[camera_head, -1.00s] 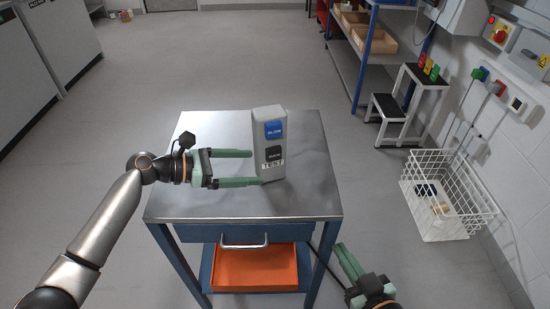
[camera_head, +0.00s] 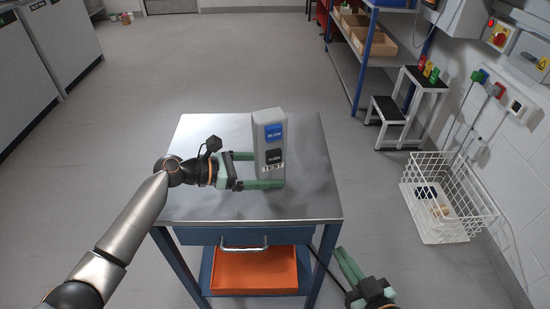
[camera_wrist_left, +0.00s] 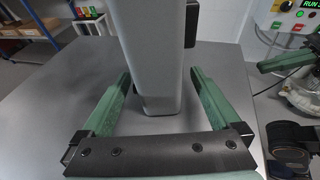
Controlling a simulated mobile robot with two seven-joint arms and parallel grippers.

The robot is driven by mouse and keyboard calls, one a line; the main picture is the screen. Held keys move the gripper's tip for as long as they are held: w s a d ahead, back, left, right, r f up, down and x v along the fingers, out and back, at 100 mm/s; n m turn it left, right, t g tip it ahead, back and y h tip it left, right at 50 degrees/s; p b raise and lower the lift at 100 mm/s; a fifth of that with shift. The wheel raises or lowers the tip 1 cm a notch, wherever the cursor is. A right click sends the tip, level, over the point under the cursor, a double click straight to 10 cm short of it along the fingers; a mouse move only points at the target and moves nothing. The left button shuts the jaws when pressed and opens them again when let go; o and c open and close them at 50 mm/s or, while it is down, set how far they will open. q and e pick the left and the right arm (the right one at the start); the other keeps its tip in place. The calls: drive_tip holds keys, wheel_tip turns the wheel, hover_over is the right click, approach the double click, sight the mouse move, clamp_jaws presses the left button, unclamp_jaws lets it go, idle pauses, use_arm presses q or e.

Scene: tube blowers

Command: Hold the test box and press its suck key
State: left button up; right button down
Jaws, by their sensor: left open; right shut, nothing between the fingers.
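The test box (camera_head: 268,145) is a grey upright box standing on the steel table top. Its front has a blue key marked BLOW (camera_head: 274,132), a black suck key (camera_head: 273,156) below it, and a TEST label. My left gripper (camera_head: 262,170) is open around the lower part of the box. In the left wrist view the box (camera_wrist_left: 152,60) stands between the two green fingers (camera_wrist_left: 160,95), with gaps visible on both sides. My right gripper (camera_head: 350,265) is shut and empty, low at the right front of the table.
The steel table (camera_head: 210,145) is otherwise clear. Below it are a drawer handle and an orange tray (camera_head: 255,270). A white wire basket (camera_head: 440,200) and a step stool (camera_head: 395,120) stand on the floor to the right.

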use_arm(q)
drive_tip(key=shift+c, duration=0.4)
clamp_jaws()
idle(0.5)
idle(2.9)
